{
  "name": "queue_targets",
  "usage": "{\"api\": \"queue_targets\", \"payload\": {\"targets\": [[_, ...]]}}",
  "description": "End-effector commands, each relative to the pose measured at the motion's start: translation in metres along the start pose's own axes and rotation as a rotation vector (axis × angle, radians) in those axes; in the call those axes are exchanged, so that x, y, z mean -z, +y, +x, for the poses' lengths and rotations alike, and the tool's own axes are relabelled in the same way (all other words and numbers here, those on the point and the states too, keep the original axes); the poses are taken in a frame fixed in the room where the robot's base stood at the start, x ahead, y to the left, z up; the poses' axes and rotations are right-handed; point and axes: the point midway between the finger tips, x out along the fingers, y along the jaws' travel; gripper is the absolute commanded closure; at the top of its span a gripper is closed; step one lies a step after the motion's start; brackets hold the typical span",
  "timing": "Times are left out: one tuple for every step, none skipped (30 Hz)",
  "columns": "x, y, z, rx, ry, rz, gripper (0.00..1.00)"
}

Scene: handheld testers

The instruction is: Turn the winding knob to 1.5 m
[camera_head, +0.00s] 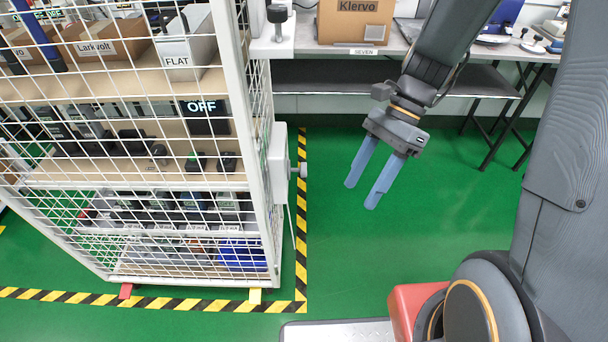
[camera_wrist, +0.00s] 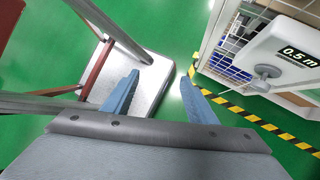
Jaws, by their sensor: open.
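The winding knob (camera_head: 302,170) is a small grey knob on the right side of a white box (camera_head: 279,165) fixed to the mesh cage. In the wrist view, the knob (camera_wrist: 266,72) sticks out of the white box (camera_wrist: 285,38), whose display (camera_wrist: 299,56) reads 0.5 m. My gripper (camera_head: 361,196) is open and empty, its blue fingers pointing down, to the right of the knob and apart from it. In the wrist view, my gripper (camera_wrist: 160,78) has nothing between its fingers, and the knob lies to their right.
The mesh cage (camera_head: 190,188) holds shelves with boxes and devices. A panel (camera_head: 203,107) inside reads OFF. A black knob (camera_head: 277,14) stands on a white bracket above. A bench (camera_head: 315,48) with a carton (camera_head: 352,24) is behind. Green floor (camera_head: 340,255) around my gripper is clear.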

Motion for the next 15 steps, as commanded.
{"api": "queue_targets", "payload": {"targets": [[0.007,-0.018,0.016,-0.017,-0.08,0.149,0.48],[0.007,-0.027,0.022,-0.029,-0.13,0.244,0.48],[0.007,-0.04,0.029,-0.049,-0.196,0.368,0.48],[0.008,-0.05,0.034,-0.067,-0.245,0.46,0.48],[0.009,-0.06,0.038,-0.086,-0.295,0.552,0.48],[0.011,-0.074,0.044,-0.119,-0.36,0.67,0.48],[0.012,-0.085,0.048,-0.145,-0.41,0.757,0.48],[0.015,-0.095,0.052,-0.174,-0.459,0.844,0.48],[0.018,-0.11,0.057,-0.216,-0.524,0.955,0.48],[0.021,-0.121,0.06,-0.252,-0.573,1.035,0.48],[0.025,-0.133,0.062,-0.29,-0.621,1.114,0.48],[0.031,-0.147,0.066,-0.343,-0.683,1.213,0.48],[0.035,-0.157,0.068,-0.385,-0.727,1.28,0.48],[0.039,-0.167,0.07,-0.426,-0.769,1.343,0.48],[0.046,-0.179,0.072,-0.482,-0.821,1.418,0.48]]}}
